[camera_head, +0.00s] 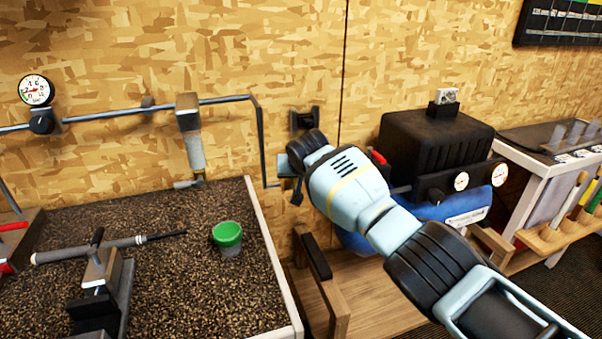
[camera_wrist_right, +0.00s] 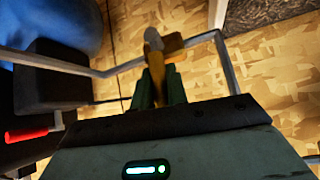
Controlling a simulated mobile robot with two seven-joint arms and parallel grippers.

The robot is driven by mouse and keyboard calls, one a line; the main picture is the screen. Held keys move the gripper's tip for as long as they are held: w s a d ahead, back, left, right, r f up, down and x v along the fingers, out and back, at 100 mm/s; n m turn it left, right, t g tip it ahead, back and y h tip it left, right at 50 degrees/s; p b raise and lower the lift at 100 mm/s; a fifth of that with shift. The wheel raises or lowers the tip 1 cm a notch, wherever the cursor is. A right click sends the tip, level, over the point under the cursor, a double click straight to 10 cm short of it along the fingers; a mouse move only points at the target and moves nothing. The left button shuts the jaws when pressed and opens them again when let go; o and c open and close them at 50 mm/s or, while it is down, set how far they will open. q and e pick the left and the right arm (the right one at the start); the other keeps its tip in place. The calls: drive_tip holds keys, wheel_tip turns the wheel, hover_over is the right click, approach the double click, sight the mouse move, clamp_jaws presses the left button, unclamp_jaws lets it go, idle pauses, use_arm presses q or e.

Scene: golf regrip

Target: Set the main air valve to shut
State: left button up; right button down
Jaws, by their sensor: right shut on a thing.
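My right gripper (camera_wrist_right: 160,88) is at the grey air pipe (camera_wrist_right: 200,42) beside the compressor. In the right wrist view its two green fingers are shut on a yellow-brown valve lever (camera_wrist_right: 158,68), which has a grey rounded end (camera_wrist_right: 152,38). The lever seems to lie across the pipe there, but its exact angle is hard to tell. In the head view the right gripper (camera_head: 289,178) reaches in from the lower right, and its wrist hides the valve. My left gripper is not in view.
A black and blue compressor (camera_head: 435,145) with gauges stands right of the valve. A red handle (camera_wrist_right: 27,134) is close to my right gripper. Left are a gritty bench (camera_head: 180,300), a clamped club (camera_head: 90,250) and a green cup (camera_head: 227,235).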

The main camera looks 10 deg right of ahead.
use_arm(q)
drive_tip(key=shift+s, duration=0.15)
use_arm(e)
drive_tip(key=shift+a+h, duration=0.2)
drive_tip(key=shift+h, duration=0.1)
drive_tip(key=c, duration=1.4)
unclamp_jaws()
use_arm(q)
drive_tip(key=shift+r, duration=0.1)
